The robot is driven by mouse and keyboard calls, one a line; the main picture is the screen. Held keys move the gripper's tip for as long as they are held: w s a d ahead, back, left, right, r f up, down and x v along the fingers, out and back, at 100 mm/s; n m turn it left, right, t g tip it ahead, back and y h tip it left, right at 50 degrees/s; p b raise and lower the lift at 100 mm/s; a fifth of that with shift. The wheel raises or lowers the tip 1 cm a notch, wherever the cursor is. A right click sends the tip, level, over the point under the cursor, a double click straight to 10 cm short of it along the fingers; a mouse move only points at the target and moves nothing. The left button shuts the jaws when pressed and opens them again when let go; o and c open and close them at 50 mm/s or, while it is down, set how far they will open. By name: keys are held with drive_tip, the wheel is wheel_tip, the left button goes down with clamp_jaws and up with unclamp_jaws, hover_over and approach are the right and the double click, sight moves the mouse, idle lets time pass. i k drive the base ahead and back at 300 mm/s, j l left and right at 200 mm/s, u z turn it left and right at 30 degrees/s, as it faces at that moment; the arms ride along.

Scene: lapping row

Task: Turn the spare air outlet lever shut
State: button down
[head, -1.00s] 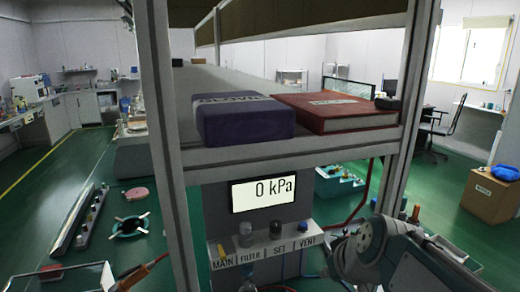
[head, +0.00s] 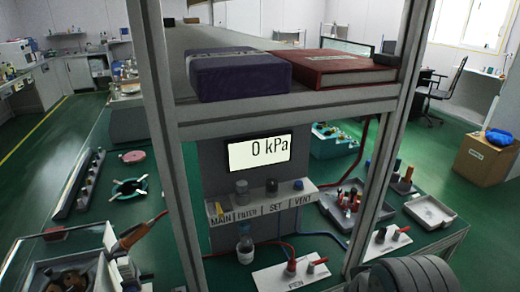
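Two white outlet plates stand low on the bench behind the frame. The front plate (head: 270,283) carries a red fitting (head: 291,267) and a red-handled lever (head: 317,265); its black label seems to read PEN. The right plate (head: 377,251) carries a dark fitting (head: 380,235) and another red-handled lever (head: 400,232); I read no label on it. I cannot tell from the labels which is the spare outlet. My gripper is out of view; only a grey rounded part of my arm shows at the lower right.
A shelf frame with a purple box (head: 238,76) and red book (head: 342,67) stands in front. Below is a 0 kPa display (head: 259,152) over a valve strip (head: 262,204) labelled MAIN, FILTER, SET, VENT. A bottle (head: 245,248) and a tray (head: 430,211) stand nearby.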

sight(398, 233)
drive_tip(key=i+l, duration=0.1)
drive_tip(key=l, duration=0.2)
drive_tip(key=i+l, duration=0.1)
drive_tip(key=l, duration=0.25)
drive_tip(key=i+l+z, duration=0.1)
drive_tip(key=l, duration=0.2)
drive_tip(key=i+l, duration=0.1)
drive_tip(key=l, duration=0.2)
